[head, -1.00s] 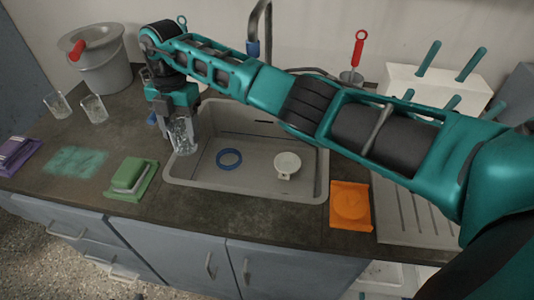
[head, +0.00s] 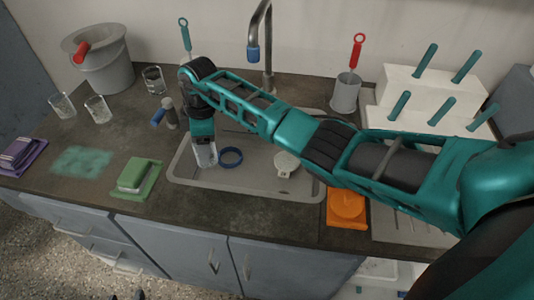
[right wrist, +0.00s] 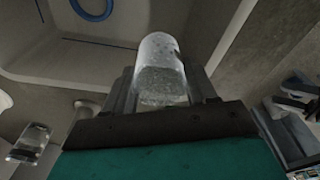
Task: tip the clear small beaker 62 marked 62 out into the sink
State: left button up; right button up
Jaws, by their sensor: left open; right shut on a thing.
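My right gripper (head: 203,143) is shut on a clear beaker (head: 206,156) over the left end of the grey sink (head: 245,188). The right wrist view shows the beaker (right wrist: 162,68) between the fingers, with clear contents in its lower part. I cannot read a number on it. The beaker looks close to upright in the head view. The blue ring (head: 230,157) and a white round piece (head: 287,163) are in the sink. Two dark fingertips of my left gripper (head: 128,296) show apart at the bottom edge, empty.
Other glass beakers (head: 62,105) (head: 97,109) (head: 153,80) stand on the counter at left. A blue-handled tool (head: 165,116) stands left of the sink. The faucet (head: 265,45) rises behind it.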

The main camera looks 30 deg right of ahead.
jog(key=f+m, duration=0.1)
jog(key=m, duration=0.1)
jog(key=s+d+f+m+p, duration=0.1)
jog(key=m, duration=0.1)
jog(key=shift+s+d+f, duration=0.15)
jog(key=shift+s+d+f+m+t+h+p, duration=0.1)
jog(key=shift+s+d+f+m+t+p, duration=0.15)
jog(key=shift+f+m, duration=0.45)
jog(key=shift+s+d+f+m+h+p, duration=0.1)
jog(key=shift+s+d+f+m, duration=0.25)
jog(key=shift+m, duration=0.7)
jog(key=shift+s+d+f+m+t+h+p, duration=0.15)
jog(key=shift+s+f+m, duration=0.25)
jog(key=shift+m, duration=0.45)
jog(key=shift+d+r+y, duration=0.25)
jog(key=shift+d+y, duration=0.5)
jog(key=shift+y, duration=0.15)
jog(key=shift+d+r+y, duration=0.2)
jog(key=shift+d+y, duration=0.55)
jog(key=shift+y, duration=0.1)
jog(key=shift+s+d+r+t+y, duration=0.1)
jog(key=shift+s+d+t+y, duration=0.15)
jog(key=shift+d+y, duration=0.35)
jog(key=shift+d+r+y, duration=0.25)
jog(key=shift+d+y, duration=0.55)
jog(key=shift+y, duration=0.1)
jog(key=shift+s+d, duration=0.1)
jog(key=shift+d+t+y+b, duration=0.3)
jog(key=shift+y+b, duration=0.1)
jog(key=shift+b, duration=0.35)
